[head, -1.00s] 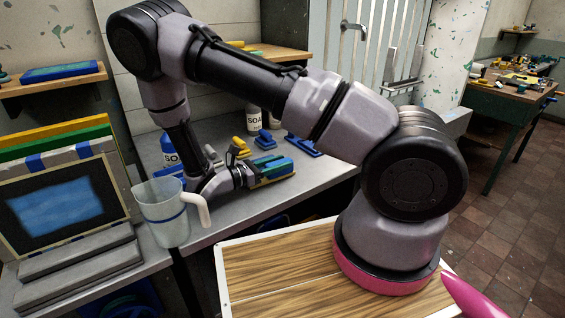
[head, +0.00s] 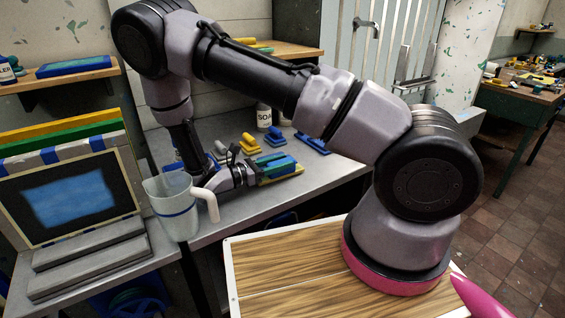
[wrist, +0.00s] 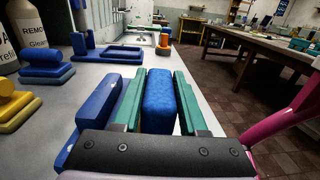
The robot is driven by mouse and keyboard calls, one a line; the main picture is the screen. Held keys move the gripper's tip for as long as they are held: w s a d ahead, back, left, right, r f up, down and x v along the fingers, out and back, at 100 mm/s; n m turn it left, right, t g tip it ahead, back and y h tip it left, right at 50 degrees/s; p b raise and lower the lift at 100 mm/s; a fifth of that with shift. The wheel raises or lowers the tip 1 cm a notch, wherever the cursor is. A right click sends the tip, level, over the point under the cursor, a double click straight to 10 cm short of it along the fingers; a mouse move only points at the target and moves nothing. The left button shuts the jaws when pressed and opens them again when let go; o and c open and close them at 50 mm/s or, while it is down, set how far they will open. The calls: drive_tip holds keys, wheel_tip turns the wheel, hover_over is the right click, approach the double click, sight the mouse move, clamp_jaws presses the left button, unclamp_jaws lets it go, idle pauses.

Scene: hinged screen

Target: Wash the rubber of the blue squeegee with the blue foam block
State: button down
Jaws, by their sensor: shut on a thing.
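My gripper (wrist: 158,105) has green fingers and is shut on the blue foam block (wrist: 158,98); in the head view it (head: 247,174) is low over the grey bench. A long blue piece (wrist: 98,108) lies just left of the fingers in the wrist view. Farther ahead on the left is a blue piece with a flat base and a raised post (wrist: 108,53), also seen in the head view (head: 313,144). I cannot tell for sure which blue piece is the squeegee, and its rubber is not clearly visible.
A clear jug (head: 172,208) stands at the bench's front edge, near my arm. A framed panel (head: 70,200) is at the left. Bare bench lies ahead.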

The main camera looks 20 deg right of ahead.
sight(267, 166)
drive_tip(key=shift+v, duration=1.3)
drive_tip(key=shift+a, duration=0.1)
drive_tip(key=shift+v, duration=1.2)
drive_tip(key=shift+a, duration=0.1)
drive_tip(key=shift+v, duration=1.2)
drive_tip(key=shift+x, duration=1.3)
